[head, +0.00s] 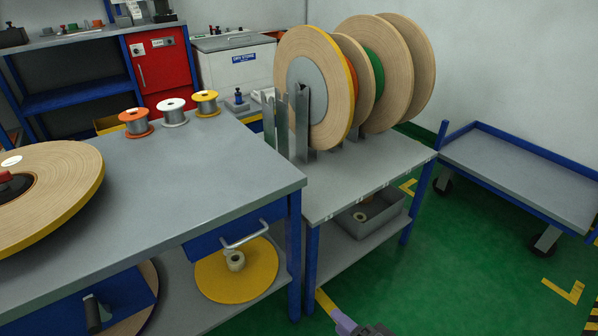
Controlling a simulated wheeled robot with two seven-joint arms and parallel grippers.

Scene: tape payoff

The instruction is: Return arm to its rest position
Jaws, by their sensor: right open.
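Only a small part of my right gripper (347,322) shows, at the bottom edge of the head view, a purple-grey tip with a darker grey part beside it. It is over the green floor, in front of and below the grey rack table (335,205), apart from it. Nothing shows in it. The rest of the right arm is cut off by the frame. My left gripper is not in view.
A grey workbench (190,210) fills the left, with a large tape reel (60,190) and three small spools (173,112). Large reels (325,85) stand upright on the rack table. A low blue-framed cart (530,175) is at right. Green floor (450,275) between is clear.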

